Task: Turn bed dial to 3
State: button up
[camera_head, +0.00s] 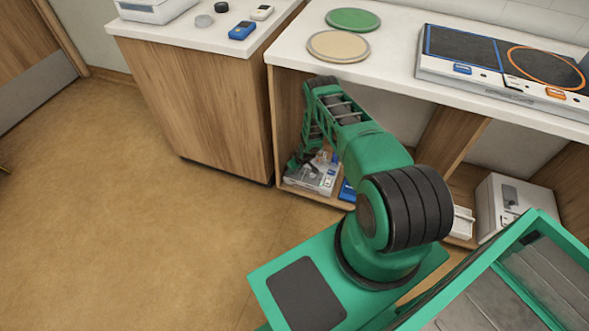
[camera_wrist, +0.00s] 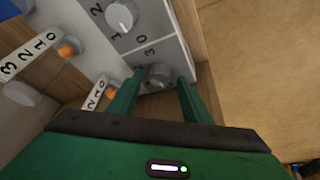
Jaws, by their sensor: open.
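In the wrist view, a grey round dial (camera_wrist: 159,75) sits on a light grey panel face (camera_wrist: 150,20) with printed numbers around it. A second grey dial (camera_wrist: 122,15) is further up the same panel, with a 2 and a 1 beside it. I cannot tell which one is the bed dial, nor read either setting surely. My gripper (camera_wrist: 160,78) is open, with one green finger on each side of the lower dial. Whether the fingers touch it is unclear. In the head view my arm reaches down to a grey device (camera_head: 312,178) on the low shelf.
The wrist view shows white number strips (camera_wrist: 33,55) with orange knobs (camera_wrist: 68,48) at left. In the head view, a blue item (camera_head: 347,191) lies beside the device, under the counter (camera_head: 400,80). A wooden cabinet (camera_head: 205,110) stands left; open floor (camera_head: 120,200) lies before it.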

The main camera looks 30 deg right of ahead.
jog(key=shift+w+f, duration=0.15)
jog(key=shift+f, duration=0.1)
jog(key=shift+c, duration=0.2)
jog(key=c, duration=1)
jog(key=shift+a+m+h, duration=0.1)
jog(key=shift+m+h, duration=0.8)
jog(key=shift+m, duration=1.5)
jog(key=shift+g, duration=0.3)
jog(key=o, duration=1)
jog(key=shift+o, duration=0.2)
jog(key=shift+r, duration=0.15)
jog(key=v, duration=1)
jog(key=shift+r, duration=0.2)
